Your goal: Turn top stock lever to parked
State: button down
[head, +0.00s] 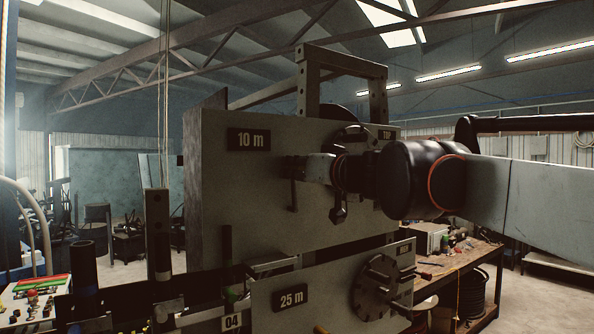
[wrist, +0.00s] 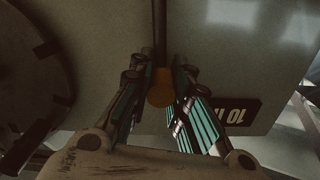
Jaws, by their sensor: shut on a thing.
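The top stock panel (head: 235,205) is a large grey plate with a "10 m" label (head: 249,140) and a "TOP" label (head: 387,135). My gripper (head: 293,167) reaches in from the right in front of this panel. In the wrist view my gripper (wrist: 160,90) has its teal-padded fingers on both sides of an orange-brown round knob (wrist: 160,84). The top stock lever (wrist: 159,28) shows as a dark rod running up from the knob in that picture. In the head view a thin dark piece (head: 293,194) hangs below the fingertips. The fingers largely hide the knob there.
A lower panel (head: 335,290) labelled "25 m" carries a round holed disc (head: 378,285). A dark disc (wrist: 30,75) lies left of the fingers in the wrist view. A workbench (head: 470,255) stands at right. A vertical post (head: 157,235) stands left of the panels.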

aim_at(257, 192)
jog(key=shift+s+a+f+n+b, duration=0.1)
jog(key=shift+s+a+n+b, duration=0.1)
jog(key=shift+s+a+n, duration=0.3)
jog(key=shift+s+a+f+n+b, duration=0.15)
jog(key=shift+a+n, duration=0.15)
jog(key=shift+n, duration=0.4)
jog(key=a+n, duration=0.1)
jog(key=s+f+n+b, duration=0.1)
jog(key=shift+a+n, duration=0.4)
jog(key=n, duration=0.1)
jog(key=s+a+f+n+b, duration=0.1)
jog(key=shift+a+n, duration=0.2)
jog(key=shift+n, duration=0.1)
jog(key=shift+s+a+f+n+b, duration=0.15)
jog(key=shift+a+f+n+b, duration=0.15)
jog(key=shift+n, duration=0.2)
jog(key=shift+s+a+f+n+b, duration=0.1)
jog(key=shift+s+a+f+n, duration=0.05)
jog(key=shift+f+n, duration=0.3)
jog(key=shift+s+a+f, duration=0.15)
jog(key=shift+a+f, duration=0.1)
jog(key=shift+f, duration=0.25)
jog(key=c, duration=1.5)
grip_release()
jog(key=shift+s, duration=0.1)
